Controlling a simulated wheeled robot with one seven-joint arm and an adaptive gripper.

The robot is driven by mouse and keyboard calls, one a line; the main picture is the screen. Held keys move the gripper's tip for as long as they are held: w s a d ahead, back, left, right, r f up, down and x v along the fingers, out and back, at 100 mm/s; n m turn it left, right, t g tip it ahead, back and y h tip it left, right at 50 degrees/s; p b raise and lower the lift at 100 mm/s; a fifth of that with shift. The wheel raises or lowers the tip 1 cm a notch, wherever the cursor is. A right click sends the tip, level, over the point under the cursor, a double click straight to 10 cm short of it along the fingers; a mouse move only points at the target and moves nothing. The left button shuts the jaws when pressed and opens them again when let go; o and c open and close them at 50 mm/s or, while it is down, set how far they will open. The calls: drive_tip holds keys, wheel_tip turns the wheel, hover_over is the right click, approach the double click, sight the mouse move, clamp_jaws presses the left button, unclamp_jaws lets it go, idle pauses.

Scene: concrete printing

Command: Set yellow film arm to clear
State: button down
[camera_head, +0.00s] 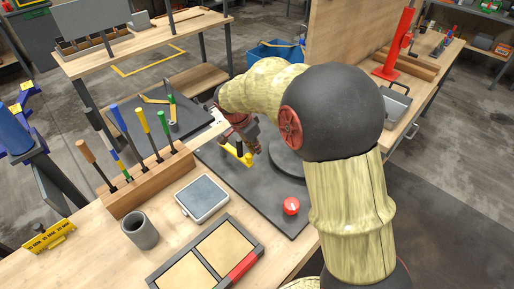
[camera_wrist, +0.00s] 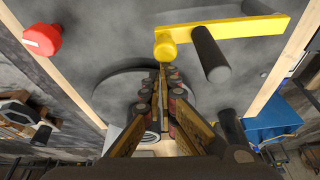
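The yellow film arm (camera_head: 230,152) lies over the dark plate (camera_head: 268,212), partly hidden by my arm in the head view. In the wrist view the yellow film arm (camera_wrist: 250,27) runs across the top right, with a round yellow end and a dark upright handle (camera_wrist: 210,55). My gripper (camera_wrist: 163,70) has its fingers drawn together, tips just below the round yellow end in the picture. Nothing shows between them, and I cannot tell whether they touch the arm. In the head view my gripper (camera_head: 240,135) is beside the film arm.
A red knob (camera_head: 291,206) sits on the plate's front, near a dark round disc (camera_head: 288,160). Left stand a wooden rack (camera_head: 150,182) of several tools, a grey tray (camera_head: 202,197), a grey cup (camera_head: 140,231) and a framed box (camera_head: 250,263). A blue bin (camera_head: 268,52) stands behind.

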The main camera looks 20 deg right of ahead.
drive_tip(key=shift+s+a+f, duration=0.1)
drive_tip(key=shift+f, duration=0.05)
drive_tip(key=w+d, duration=0.1)
drive_tip(key=d, duration=0.3)
drive_tip(key=w+p+v, duration=0.1)
drive_tip(key=p+v, duration=0.2)
drive_tip(key=v, duration=0.7)
drive_tip(key=shift+s+r, duration=0.25)
drive_tip(key=shift+s, duration=0.1)
drive_tip(key=s+a+f+n+y, duration=0.2)
drive_tip(key=s+a+n, duration=0.1)
drive_tip(key=s+n, duration=0.55)
drive_tip(key=s+a+r+n+t, duration=0.1)
drive_tip(key=s+r+n, duration=0.1)
drive_tip(key=s, duration=0.5)
drive_tip(key=s+a+r+n+t+y, duration=0.1)
drive_tip(key=s+r+n+t, duration=0.1)
drive_tip(key=s+r, duration=0.2)
drive_tip(key=s+a+r+n+t, duration=0.1)
drive_tip(key=s+r, duration=0.3)
drive_tip(key=s, duration=0.6)
drive_tip(key=shift+a+n+y, duration=0.4)
drive_tip(key=shift+a+n, duration=0.15)
drive_tip(key=shift+a, duration=0.1)
